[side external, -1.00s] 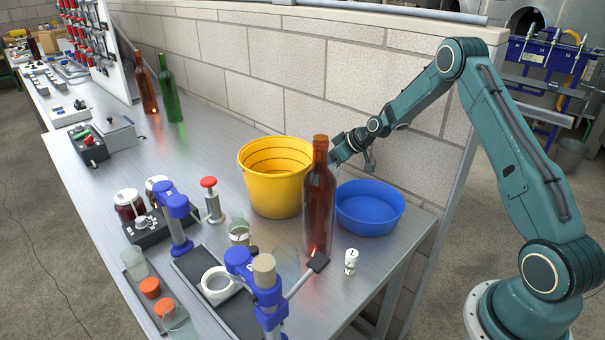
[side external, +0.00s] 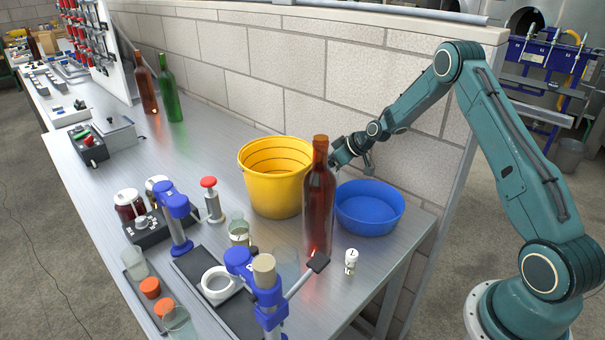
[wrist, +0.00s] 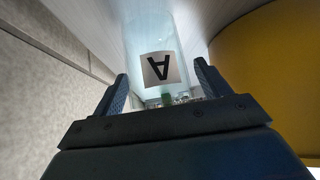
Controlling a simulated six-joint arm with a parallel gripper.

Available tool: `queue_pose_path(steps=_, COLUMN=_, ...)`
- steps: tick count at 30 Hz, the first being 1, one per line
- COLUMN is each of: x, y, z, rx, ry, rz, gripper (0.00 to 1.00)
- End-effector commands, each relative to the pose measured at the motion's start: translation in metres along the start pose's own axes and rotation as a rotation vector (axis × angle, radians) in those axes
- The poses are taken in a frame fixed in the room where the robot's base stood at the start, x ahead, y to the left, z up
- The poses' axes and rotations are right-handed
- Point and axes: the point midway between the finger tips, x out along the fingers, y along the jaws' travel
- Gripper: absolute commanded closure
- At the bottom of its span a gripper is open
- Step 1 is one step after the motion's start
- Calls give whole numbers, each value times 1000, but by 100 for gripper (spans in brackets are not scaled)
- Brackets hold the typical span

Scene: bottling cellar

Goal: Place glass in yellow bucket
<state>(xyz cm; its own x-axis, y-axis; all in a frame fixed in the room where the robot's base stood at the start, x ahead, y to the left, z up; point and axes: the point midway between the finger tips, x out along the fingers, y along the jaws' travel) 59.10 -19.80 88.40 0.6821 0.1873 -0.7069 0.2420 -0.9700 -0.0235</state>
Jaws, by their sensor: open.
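My gripper (wrist: 161,72) is open. In the side view my gripper (side external: 341,153) is low by the wall, behind the bottle and to the right of the bucket, its fingers partly hidden. The yellow bucket (side external: 273,190) stands on the bench; its wall (wrist: 270,70) fills the right of the wrist view. I cannot make out the labelled glass in the side view.
A tall brown bottle (side external: 319,205) stands in front of my gripper in the side view. A blue basin (side external: 369,212) sits to its right. A white labelled vial (side external: 351,262) and blue clamp stands (side external: 178,215) are nearer the front. The block wall (side external: 300,85) is close behind.

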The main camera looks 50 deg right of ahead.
Motion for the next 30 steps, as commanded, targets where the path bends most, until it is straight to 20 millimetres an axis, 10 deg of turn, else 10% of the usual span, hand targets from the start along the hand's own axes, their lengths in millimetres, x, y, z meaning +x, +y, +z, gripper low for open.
queue_pose_path(steps=11, x=-18, y=0, z=-1, rx=0, ry=1, rz=2, gripper=24)
queue_pose_path(steps=30, x=-111, y=-1, z=3, rx=1, ry=1, rz=2, gripper=24)
